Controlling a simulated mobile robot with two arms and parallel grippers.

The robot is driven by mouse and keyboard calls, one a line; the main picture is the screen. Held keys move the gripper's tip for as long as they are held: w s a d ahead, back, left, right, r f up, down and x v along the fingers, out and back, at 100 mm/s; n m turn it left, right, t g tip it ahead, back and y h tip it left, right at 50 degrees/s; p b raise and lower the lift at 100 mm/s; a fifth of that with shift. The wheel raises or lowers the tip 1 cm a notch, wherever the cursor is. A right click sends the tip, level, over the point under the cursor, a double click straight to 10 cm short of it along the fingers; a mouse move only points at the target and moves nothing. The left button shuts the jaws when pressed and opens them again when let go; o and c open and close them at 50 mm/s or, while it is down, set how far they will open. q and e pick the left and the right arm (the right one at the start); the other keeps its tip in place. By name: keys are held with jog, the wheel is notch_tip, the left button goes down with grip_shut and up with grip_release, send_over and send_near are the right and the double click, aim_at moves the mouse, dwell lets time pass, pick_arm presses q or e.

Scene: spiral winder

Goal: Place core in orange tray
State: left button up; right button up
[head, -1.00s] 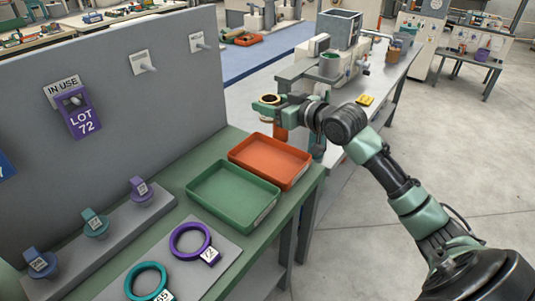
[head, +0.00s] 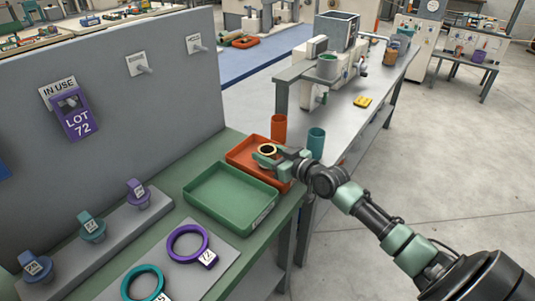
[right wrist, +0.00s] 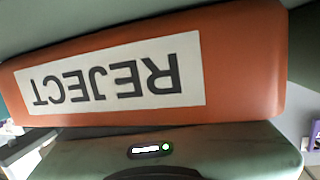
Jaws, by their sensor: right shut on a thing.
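The core (head: 267,149) shows as a small ring with a tan rim and a dark middle. My right gripper (head: 265,156) is shut on it and holds it over the orange tray (head: 241,153). The gripper and arm hide part of the tray's right side, and I cannot tell whether the core touches the tray floor. In the right wrist view an orange surface (right wrist: 240,65) with an upside-down REJECT label, apparently the tray's wall, is very close. The core cannot be made out there. My left gripper is not in view.
A green tray (head: 218,205) sits directly in front of the orange one and looks empty. An orange cup (head: 279,128) and a teal cup (head: 316,143) stand behind. A grey board (head: 120,110) rises at the left. Purple (head: 172,246) and teal (head: 128,285) rings lie in front.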

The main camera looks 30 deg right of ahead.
jog(key=o, duration=1.4)
jog(key=shift+f, duration=0.1)
jog(key=shift+c, duration=0.2)
jog(key=shift+r, duration=0.25)
jog(key=shift+s+f, duration=0.1)
jog(key=shift+s, duration=0.25)
jog(key=v, duration=1)
jog(key=shift+s+d+r, duration=0.1)
jog(key=shift+s+r, duration=0.2)
jog(key=shift+s, duration=0.3)
